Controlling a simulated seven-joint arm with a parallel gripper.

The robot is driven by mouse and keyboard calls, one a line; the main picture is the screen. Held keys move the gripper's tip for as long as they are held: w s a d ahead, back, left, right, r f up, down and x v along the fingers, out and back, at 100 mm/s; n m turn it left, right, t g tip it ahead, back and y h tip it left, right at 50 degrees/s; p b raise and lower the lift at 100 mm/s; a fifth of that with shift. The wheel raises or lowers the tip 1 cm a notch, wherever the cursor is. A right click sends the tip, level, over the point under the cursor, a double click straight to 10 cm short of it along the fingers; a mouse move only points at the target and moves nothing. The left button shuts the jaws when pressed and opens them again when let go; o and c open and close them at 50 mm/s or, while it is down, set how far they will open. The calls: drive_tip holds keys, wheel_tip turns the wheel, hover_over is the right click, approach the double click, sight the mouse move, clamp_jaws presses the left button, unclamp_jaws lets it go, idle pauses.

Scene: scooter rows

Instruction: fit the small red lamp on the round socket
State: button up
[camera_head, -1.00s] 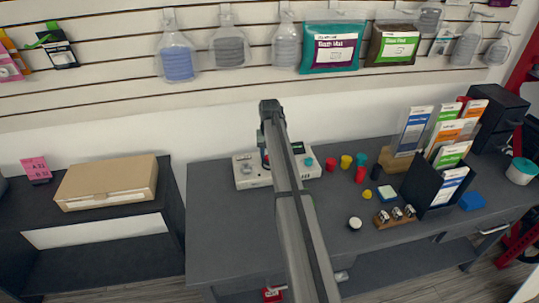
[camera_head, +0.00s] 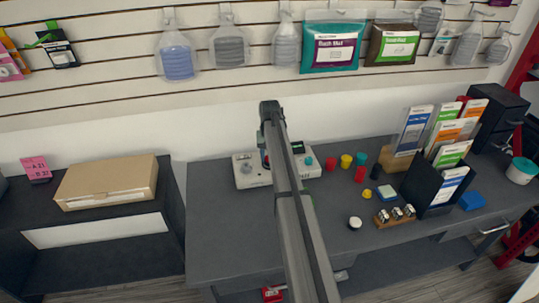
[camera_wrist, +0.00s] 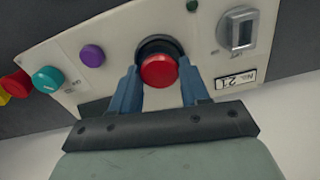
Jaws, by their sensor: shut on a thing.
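The small red lamp (camera_wrist: 159,71) is held between the two blue fingers of my gripper (camera_wrist: 160,82) in the wrist view. A black round socket ring (camera_wrist: 156,44) shows just behind and around the lamp's far edge. The lamp is over the socket; whether it is seated in it I cannot tell from this angle. The socket is on the light-coloured control box (camera_head: 250,178), which the arm partly covers in the head view. There, the gripper tips are hidden behind my arm.
The box carries a grey switch (camera_wrist: 238,31), a purple button (camera_wrist: 92,55) and a teal button (camera_wrist: 48,79). To its right on the dark bench (camera_head: 230,225) stand red cylinders (camera_head: 331,164), a yellow one (camera_head: 346,161) and a card rack (camera_head: 436,185). The bench front left is clear.

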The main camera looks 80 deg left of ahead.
drive_tip(key=shift+f, duration=0.3)
idle(0.4)
drive_tip(key=o, duration=1.5)
drive_tip(key=shift+o, duration=0.2)
drive_tip(key=shift+r, duration=0.15)
drive_tip(key=shift+r, duration=2.9)
